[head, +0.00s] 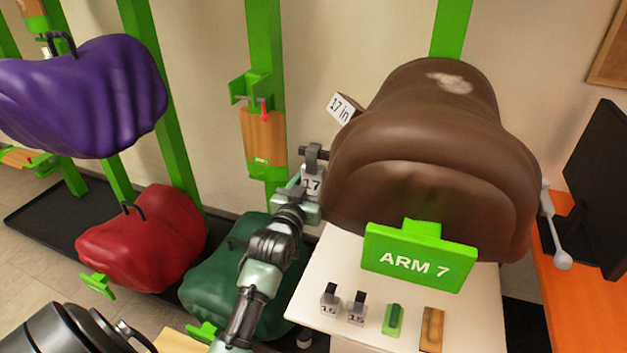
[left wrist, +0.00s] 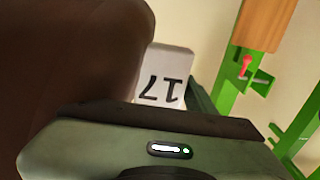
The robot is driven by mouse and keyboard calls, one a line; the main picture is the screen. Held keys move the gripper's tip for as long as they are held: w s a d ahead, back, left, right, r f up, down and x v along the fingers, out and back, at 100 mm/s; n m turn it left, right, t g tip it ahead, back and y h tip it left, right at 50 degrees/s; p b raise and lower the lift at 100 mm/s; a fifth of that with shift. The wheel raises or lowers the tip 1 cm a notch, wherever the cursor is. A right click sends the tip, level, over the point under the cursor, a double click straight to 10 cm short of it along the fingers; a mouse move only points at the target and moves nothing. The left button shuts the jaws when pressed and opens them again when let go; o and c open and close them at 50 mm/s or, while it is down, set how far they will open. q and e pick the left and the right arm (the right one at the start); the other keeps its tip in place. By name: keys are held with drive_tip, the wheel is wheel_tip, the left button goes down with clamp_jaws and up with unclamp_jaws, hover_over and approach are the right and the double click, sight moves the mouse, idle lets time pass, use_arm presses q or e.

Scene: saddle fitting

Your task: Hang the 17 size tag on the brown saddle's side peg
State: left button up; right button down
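The brown saddle (head: 430,135) sits on a green stand at the right, with a "17 in" label (head: 342,108) at its upper left. My left gripper (head: 309,192) is at the saddle's left side, shut on the grey 17 size tag (head: 312,181), which is held upright with its dark top part (head: 313,156) close to the saddle. I cannot make out the side peg clearly, nor whether the tag touches it. In the left wrist view the tag (left wrist: 163,75) shows upside down beside the saddle (left wrist: 70,50). My right gripper is not in view.
A white table (head: 330,275) below the saddle holds two other tags (head: 343,303), a green block (head: 393,319) and a brown brush-like piece (head: 432,330). A green "ARM 7" sign (head: 418,257) stands in front. Purple (head: 85,95), red (head: 145,238) and green (head: 230,280) saddles are left.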

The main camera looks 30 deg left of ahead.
use_arm(q)
drive_tip(key=shift+o, duration=1.2)
drive_tip(key=shift+s+f, duration=0.1)
